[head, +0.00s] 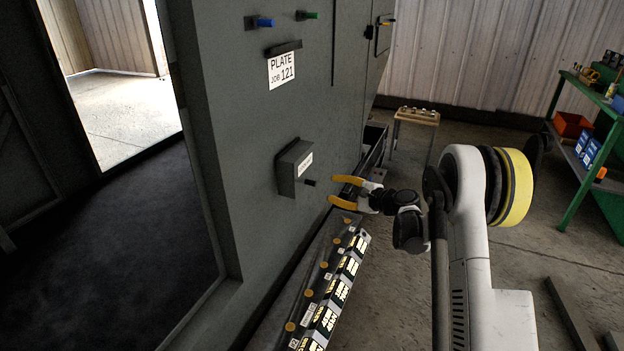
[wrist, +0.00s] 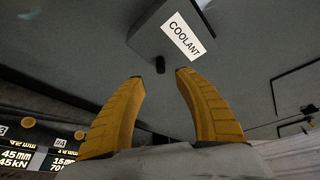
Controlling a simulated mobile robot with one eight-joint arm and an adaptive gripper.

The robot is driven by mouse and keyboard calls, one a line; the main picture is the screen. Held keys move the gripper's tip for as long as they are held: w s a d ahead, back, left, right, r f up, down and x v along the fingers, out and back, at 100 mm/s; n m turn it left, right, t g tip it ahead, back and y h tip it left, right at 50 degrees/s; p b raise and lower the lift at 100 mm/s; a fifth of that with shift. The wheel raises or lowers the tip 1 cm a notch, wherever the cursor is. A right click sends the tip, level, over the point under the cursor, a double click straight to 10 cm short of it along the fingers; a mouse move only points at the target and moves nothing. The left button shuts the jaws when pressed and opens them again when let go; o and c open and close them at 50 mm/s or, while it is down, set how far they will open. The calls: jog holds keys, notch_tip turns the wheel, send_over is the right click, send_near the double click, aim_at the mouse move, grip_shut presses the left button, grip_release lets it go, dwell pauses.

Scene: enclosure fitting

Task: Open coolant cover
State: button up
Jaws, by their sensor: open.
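The coolant cover (head: 288,168) is a small dark grey box on the grey cabinet front, with a white label. In the wrist view the cover (wrist: 150,38) carries the readable word COOLANT, and a short black knob (wrist: 160,65) sticks out at its lower edge. The knob (head: 310,182) also shows in the head view. My gripper (head: 332,190) has yellow fingers and is open and empty, just right of and slightly below the knob. In the wrist view the knob lies beyond and between the fingertips of my gripper (wrist: 160,75), with no visible contact.
A rail of labelled tooling (head: 325,295) runs below the cover. A plate sign (head: 281,70) with blue (head: 265,22) and green (head: 312,15) knobs is higher on the cabinet. A small stool-like table (head: 418,116) and a green shelf (head: 580,180) stand behind. Open floor lies between.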

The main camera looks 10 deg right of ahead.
aim_at(317, 184)
jog(key=shift+m, duration=0.3)
jog(key=b+x, duration=0.1)
jog(key=x, duration=0.2)
jog(key=b+x, duration=0.1)
jog(key=x, duration=0.3)
jog(key=d+b+x, duration=0.1)
jog(key=x, duration=0.2)
jog(key=shift+w+a+f+b, duration=0.25)
jog(key=shift+w+f+b, duration=0.1)
jog(key=shift+w+f, duration=0.15)
jog(key=shift+w+a, duration=0.25)
jog(key=shift+c, duration=0.4)
grip_shut()
